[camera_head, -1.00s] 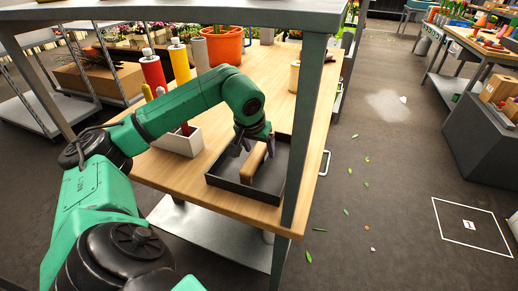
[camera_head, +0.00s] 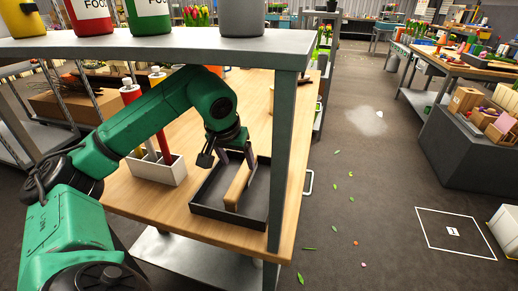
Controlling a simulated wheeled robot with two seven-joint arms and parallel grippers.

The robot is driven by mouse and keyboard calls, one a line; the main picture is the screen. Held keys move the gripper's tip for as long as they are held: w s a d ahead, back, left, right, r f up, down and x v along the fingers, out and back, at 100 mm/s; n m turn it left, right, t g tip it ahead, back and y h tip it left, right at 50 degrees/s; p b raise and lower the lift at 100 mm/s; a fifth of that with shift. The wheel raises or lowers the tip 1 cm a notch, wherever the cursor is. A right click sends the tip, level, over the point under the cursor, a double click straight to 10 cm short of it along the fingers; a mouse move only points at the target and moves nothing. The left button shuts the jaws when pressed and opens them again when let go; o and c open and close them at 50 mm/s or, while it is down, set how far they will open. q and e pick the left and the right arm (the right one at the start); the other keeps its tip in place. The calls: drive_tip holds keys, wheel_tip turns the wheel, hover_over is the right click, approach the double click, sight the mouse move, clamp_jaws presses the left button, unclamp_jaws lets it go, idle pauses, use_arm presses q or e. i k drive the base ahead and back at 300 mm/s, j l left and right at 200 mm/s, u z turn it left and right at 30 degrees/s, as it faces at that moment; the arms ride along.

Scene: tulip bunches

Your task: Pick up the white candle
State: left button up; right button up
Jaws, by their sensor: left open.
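I cannot make out a white candle for certain. A pale cylinder, mostly hidden behind the grey post (camera_head: 286,160), stands on the wooden tabletop (camera_head: 180,215); I cannot tell whether it is the candle. My left gripper (camera_head: 229,160) is over the dark tray (camera_head: 235,222), with its fingers apart near the far end of a wooden block (camera_head: 238,186) that stands in the tray. Contact with the block cannot be told. My right gripper is not in view.
A grey upper shelf (camera_head: 150,47) with several containers spans the top left, above my left arm. A white box (camera_head: 158,170) holding red items is left of the tray. The floor to the right is mostly open, with a white square outline (camera_head: 455,251).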

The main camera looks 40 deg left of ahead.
sight(150, 147)
drive_tip(key=k, duration=1.5)
